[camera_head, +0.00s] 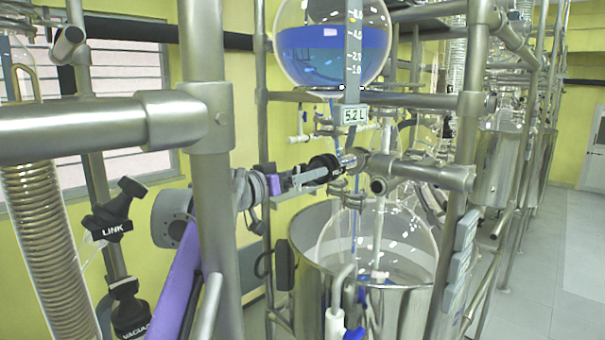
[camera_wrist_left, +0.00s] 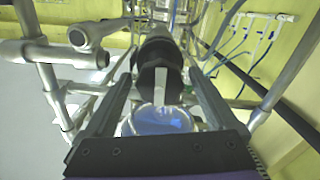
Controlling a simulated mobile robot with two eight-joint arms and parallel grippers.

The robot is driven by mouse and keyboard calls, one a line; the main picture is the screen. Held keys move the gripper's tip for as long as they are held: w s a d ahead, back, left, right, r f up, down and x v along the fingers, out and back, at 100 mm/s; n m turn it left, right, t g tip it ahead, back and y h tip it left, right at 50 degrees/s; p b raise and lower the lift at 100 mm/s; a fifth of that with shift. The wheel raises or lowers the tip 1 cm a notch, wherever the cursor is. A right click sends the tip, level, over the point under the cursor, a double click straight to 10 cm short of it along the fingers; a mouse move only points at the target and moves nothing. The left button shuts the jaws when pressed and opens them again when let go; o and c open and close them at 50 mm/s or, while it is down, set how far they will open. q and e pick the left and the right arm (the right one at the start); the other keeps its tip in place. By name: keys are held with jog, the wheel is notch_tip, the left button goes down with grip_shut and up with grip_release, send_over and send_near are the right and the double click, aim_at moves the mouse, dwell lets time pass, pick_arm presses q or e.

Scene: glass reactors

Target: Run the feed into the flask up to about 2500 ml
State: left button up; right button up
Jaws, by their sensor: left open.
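The round glass feed vessel (camera_head: 333,45) at the top of the head view holds blue liquid, with a numbered scale on its front. A display below it (camera_head: 355,115) reads 5.2 L. The glass flask (camera_head: 400,235) sits lower, in a steel bath; it looks mostly clear, and its level cannot be read. A thin blue line runs down from the vessel towards the flask. My left gripper (camera_head: 322,172) is at the black valve part (camera_wrist_left: 158,50) under the vessel. In the left wrist view its fingers stand apart on both sides of the valve's pale handle (camera_wrist_left: 160,86).
Steel frame pipes (camera_head: 205,130) stand close around my left arm. The steel bath (camera_head: 305,240) is below it. A condenser coil (camera_head: 45,235) and black LINK (camera_head: 113,225) and VACUUM (camera_head: 130,315) fittings are at left. Open floor (camera_head: 560,270) lies at right.

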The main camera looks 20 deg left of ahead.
pick_arm(q)
jog(key=shift+c, duration=0.2)
jog(key=c, duration=1.3)
jog(key=shift+c, duration=0.2)
jog(key=shift+m, duration=0.4)
